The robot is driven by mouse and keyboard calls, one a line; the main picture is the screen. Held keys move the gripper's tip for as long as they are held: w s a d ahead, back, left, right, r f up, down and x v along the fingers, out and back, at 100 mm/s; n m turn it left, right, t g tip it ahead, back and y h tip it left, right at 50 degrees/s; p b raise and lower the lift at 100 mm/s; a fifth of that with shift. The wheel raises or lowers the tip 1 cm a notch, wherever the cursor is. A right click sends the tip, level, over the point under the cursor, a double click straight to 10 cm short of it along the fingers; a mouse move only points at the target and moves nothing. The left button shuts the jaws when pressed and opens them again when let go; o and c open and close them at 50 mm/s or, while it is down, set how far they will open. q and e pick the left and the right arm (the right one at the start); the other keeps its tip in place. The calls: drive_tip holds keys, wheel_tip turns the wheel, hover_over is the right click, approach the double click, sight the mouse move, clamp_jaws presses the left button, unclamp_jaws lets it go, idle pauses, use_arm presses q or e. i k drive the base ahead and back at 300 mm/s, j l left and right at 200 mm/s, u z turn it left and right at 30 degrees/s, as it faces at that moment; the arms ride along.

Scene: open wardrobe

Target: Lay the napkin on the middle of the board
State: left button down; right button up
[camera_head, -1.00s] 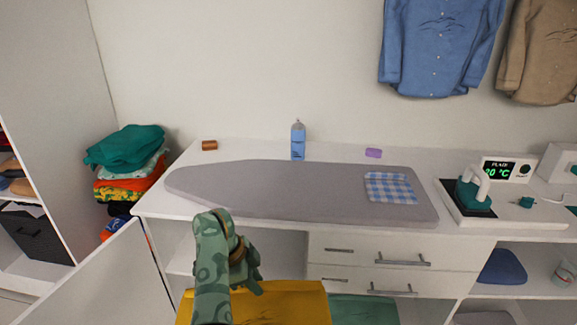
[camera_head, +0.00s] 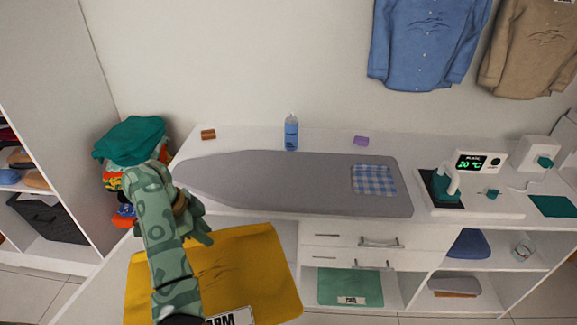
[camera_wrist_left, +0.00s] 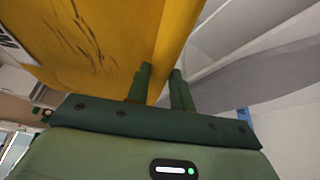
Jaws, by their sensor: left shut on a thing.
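The yellow napkin (camera_head: 245,265) is a wide creased cloth with a white lettered tag at its lower edge. My left gripper (camera_head: 196,228) is shut on its upper edge, and the cloth hangs in front of the counter. In the left wrist view the napkin (camera_wrist_left: 105,45) spreads out beyond the two close fingers (camera_wrist_left: 160,82). The grey board (camera_head: 270,180) lies flat on the white counter, behind and to the right of the gripper. Its middle is bare. My right gripper is not in view.
A blue checked cloth (camera_head: 374,180) lies on the board's right end. A blue bottle (camera_head: 291,134) and a purple block (camera_head: 361,141) stand behind the board. An iron (camera_head: 445,185) rests at right.

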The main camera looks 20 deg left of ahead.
sight(287, 176)
drive_tip(key=i, duration=1.35)
